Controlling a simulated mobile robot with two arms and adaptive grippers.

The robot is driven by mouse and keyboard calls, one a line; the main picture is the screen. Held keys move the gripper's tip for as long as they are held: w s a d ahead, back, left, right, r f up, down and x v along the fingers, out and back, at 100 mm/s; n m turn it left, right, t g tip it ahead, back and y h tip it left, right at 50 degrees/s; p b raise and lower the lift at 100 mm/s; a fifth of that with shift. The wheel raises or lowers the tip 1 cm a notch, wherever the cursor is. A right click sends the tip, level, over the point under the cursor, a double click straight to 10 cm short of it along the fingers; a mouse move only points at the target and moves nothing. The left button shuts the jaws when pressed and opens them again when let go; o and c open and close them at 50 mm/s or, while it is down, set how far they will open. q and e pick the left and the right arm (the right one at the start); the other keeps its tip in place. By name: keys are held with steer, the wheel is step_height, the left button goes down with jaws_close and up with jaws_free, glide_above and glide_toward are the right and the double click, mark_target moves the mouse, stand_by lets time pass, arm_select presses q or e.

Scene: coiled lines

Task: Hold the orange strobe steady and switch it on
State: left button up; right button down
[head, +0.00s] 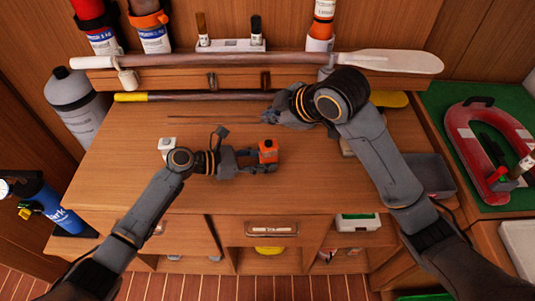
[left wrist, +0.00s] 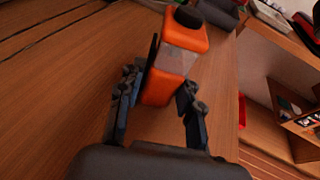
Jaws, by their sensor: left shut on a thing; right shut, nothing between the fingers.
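The orange strobe (head: 268,151) is over the middle of the wooden bench, right of my left gripper's palm. In the left wrist view the strobe (left wrist: 158,88) has an orange body, a clear band, an orange top and a dark round piece at its upper end. My left gripper (head: 260,163) is shut on it, with fingers on both sides of the lower body. I cannot tell whether its base touches the bench. My right gripper (head: 268,117) is shut and empty, behind the strobe and apart from it. I cannot tell whether the strobe is lit.
A paddle (head: 260,62) lies along the back shelf, with a second dark shaft (head: 190,97) below it. A grey cylinder (head: 75,103) stands at left. A small white item (head: 167,143) is behind my left wrist. A grey tray (head: 433,174) is at right. The front middle of the bench is clear.

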steer(key=shift+r, duration=0.15)
arm_select(q)
steer(key=o, duration=0.9)
steer(key=shift+o, duration=0.2)
